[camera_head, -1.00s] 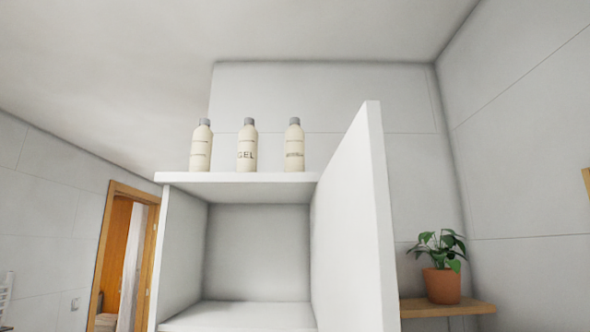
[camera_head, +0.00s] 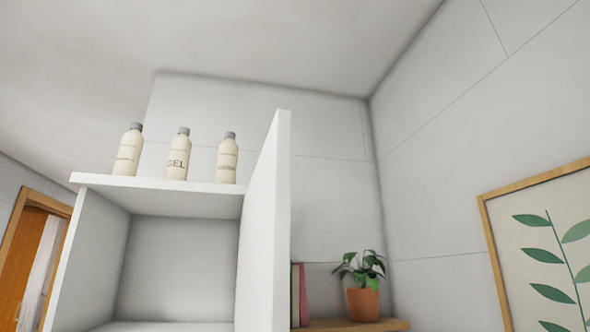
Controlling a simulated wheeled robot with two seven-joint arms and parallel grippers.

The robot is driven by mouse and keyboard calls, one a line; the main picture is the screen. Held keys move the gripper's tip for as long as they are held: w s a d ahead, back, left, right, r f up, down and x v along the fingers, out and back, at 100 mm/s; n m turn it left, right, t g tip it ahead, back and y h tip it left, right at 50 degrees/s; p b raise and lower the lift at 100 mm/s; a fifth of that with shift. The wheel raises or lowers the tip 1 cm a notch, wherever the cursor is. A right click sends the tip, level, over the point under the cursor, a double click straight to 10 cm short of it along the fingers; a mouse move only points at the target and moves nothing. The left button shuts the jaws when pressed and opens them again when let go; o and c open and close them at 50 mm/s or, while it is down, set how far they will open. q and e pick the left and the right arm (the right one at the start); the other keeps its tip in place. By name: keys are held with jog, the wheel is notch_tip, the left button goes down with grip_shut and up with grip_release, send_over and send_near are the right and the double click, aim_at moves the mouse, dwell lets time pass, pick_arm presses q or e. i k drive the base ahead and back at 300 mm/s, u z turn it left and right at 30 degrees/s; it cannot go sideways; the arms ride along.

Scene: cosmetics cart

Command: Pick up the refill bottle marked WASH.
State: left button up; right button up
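Three cream bottles with grey caps stand upright in a row on top of a white shelf unit (camera_head: 160,184). The middle bottle (camera_head: 178,157) is marked GEL. The left bottle (camera_head: 128,152) and the right bottle (camera_head: 227,161) carry labels too small to read, so I cannot tell whether either is marked WASH. Neither of my grippers is in view.
The shelf's open compartment (camera_head: 180,260) looks empty. A tall white panel (camera_head: 266,230) stands at its right side. A potted plant (camera_head: 363,303) and books (camera_head: 300,293) sit on a wooden shelf. A framed leaf picture (camera_head: 545,260) hangs at right.

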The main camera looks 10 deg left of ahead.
aim_at(227, 150)
jog(key=z, duration=1.6)
jog(key=k, duration=0.65)
jog(key=u, duration=1.1)
